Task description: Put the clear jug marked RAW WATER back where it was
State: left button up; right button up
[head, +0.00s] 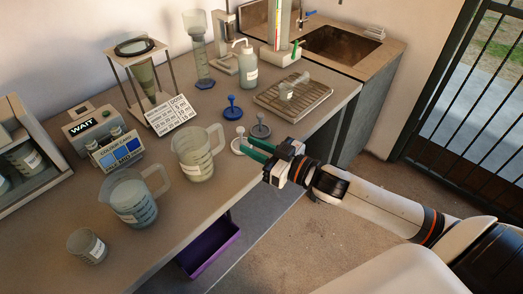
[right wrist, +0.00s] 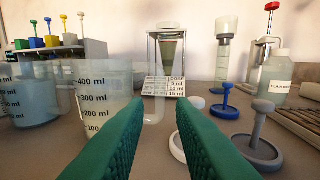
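A clear jug (head: 195,160) with a white label stands upright near the bench's front edge, its handle toward my right gripper. It also shows in the right wrist view (right wrist: 105,90) with millilitre marks. A second clear jug (head: 135,198) with bluish liquid stands to its left, also in the right wrist view (right wrist: 32,95). I cannot read RAW WATER on either. My right gripper (head: 249,145) has green fingers, apart and empty, right of the nearer jug and not touching it. In the right wrist view the fingertips (right wrist: 163,104) point toward its handle. My left gripper is not in view.
A white stand (head: 238,146) is close by my right fingers. Grey (head: 261,130) and blue (head: 232,112) stands are behind. A small beaker (head: 87,245), a WAIT box (head: 88,123), a dose card (head: 172,115) and a drying rack (head: 292,97) share the bench.

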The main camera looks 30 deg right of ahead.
jog(key=shift+v, duration=1.05)
jog(key=shift+r, duration=0.1)
